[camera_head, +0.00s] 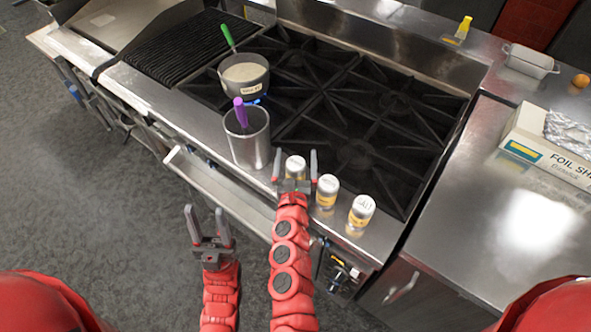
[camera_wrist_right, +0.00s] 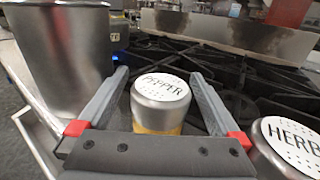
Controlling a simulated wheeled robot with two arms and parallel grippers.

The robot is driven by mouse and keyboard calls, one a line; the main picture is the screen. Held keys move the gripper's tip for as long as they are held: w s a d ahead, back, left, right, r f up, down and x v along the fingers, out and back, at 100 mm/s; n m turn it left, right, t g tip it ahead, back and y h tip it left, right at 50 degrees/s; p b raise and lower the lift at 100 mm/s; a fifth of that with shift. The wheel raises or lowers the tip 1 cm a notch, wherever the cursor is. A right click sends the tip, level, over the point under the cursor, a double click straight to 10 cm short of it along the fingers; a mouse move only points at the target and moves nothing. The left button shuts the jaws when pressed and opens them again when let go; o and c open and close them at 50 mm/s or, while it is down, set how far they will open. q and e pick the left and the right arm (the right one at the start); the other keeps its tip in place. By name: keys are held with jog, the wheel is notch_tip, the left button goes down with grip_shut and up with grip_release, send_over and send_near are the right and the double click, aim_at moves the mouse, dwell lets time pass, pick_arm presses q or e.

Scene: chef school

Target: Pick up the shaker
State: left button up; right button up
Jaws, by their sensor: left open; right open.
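Three shakers with white perforated tops and metal bodies stand in a row on the stove's front ledge. The leftmost, the pepper shaker (camera_head: 295,167), is between the open fingers of my right gripper (camera_head: 295,169). In the right wrist view the pepper shaker (camera_wrist_right: 161,100) stands upright between the two fingers, with space on both sides. The middle shaker (camera_head: 327,190) reads HERB in the wrist view (camera_wrist_right: 292,145). The right shaker (camera_head: 361,211) is labelled SALT. My left gripper (camera_head: 207,222) is open and empty, left of the right arm, over the floor in front of the stove.
A metal container (camera_head: 250,147) with a purple-handled utensil stands just left of the pepper shaker. Behind it a pot (camera_head: 243,85) sits on a burner with a blue flame. A foil box (camera_head: 550,150) lies on the right counter (camera_head: 480,200), whose front is clear.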

aim_at(293, 168)
grip_shut()
dwell(0.5)
jog(key=shift+r, duration=0.15)
jog(key=shift+r+b, duration=0.55)
jog(key=shift+s+a+r+b, duration=0.1)
jog(key=shift+s+r+b, duration=0.15)
jog(key=shift+r, duration=0.25)
jog(key=shift+s+r+b, duration=0.1)
jog(key=shift+r+b, duration=0.15)
jog(key=shift+r, duration=0.2)
jog(key=s, duration=0.3)
jog(key=shift+s+a+r+b, duration=0.1)
jog(key=shift+s+a+b, duration=0.15)
jog(key=shift+b, duration=0.15)
jog(key=s+a+r+p, duration=0.1)
jog(key=s+r+p, duration=0.1)
jog(key=s, duration=0.9)
jog(key=r+p, duration=0.4)
jog(key=shift+s+r, duration=0.25)
jog(key=shift+s, duration=0.1)
jog(key=shift+d, duration=0.1)
